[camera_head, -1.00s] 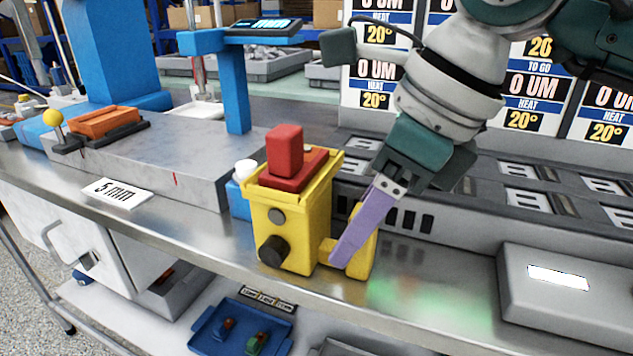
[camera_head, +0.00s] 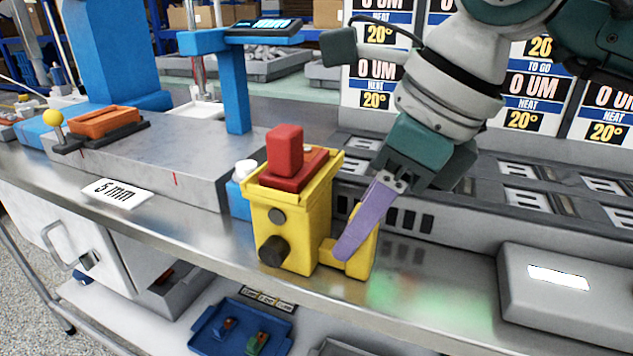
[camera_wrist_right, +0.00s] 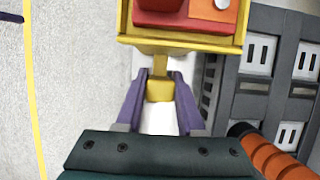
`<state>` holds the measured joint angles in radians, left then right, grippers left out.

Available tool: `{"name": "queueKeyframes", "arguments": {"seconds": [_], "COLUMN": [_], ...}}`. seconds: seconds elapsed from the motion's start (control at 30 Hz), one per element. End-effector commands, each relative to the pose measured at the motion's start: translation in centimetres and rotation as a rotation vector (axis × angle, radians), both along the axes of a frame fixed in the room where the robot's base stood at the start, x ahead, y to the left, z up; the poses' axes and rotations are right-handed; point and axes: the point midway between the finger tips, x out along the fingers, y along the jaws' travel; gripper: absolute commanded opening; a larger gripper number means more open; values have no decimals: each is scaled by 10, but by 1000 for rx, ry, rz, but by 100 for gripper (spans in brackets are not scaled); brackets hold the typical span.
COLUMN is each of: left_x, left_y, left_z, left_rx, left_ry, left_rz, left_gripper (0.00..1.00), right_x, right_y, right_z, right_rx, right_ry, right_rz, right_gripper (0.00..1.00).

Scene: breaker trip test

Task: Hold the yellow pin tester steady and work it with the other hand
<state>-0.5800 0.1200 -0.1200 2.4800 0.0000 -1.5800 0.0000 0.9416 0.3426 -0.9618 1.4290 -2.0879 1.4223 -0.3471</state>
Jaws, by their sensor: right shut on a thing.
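The yellow pin tester (camera_head: 317,222) stands upright on the metal bench, near its front edge. It has a red block on top (camera_head: 285,150) and a dark round knob (camera_head: 272,251) on its front face. My right gripper (camera_head: 352,245) comes in from the upper right, and its purple fingers are at the yellow handle on the tester's right side. In the right wrist view, the two fingers (camera_wrist_right: 160,92) stand on both sides of the yellow handle (camera_wrist_right: 160,88) and are shut on it. The tester's top edge (camera_wrist_right: 183,38) shows above them. My left gripper is not in view.
A grey box with a lit white panel (camera_head: 558,277) stands at the right. Grey slotted trays (camera_head: 490,185) run behind. A blue tray (camera_head: 240,327) is on the shelf below. Bare bench lies right of the tester.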

Motion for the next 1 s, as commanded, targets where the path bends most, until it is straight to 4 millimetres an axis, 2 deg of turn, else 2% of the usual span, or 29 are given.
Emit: {"name": "queueKeyframes", "arguments": {"seconds": [0.43,1.0], "left_x": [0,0], "left_y": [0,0], "left_z": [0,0], "left_rx": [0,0], "left_ry": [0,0], "left_rz": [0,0], "left_gripper": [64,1], "right_x": [0,0], "right_y": [0,0], "right_z": [0,1], "right_rx": [1,1], "right_ry": [0,0], "right_rz": [0,0], "right_gripper": [0,0]}}
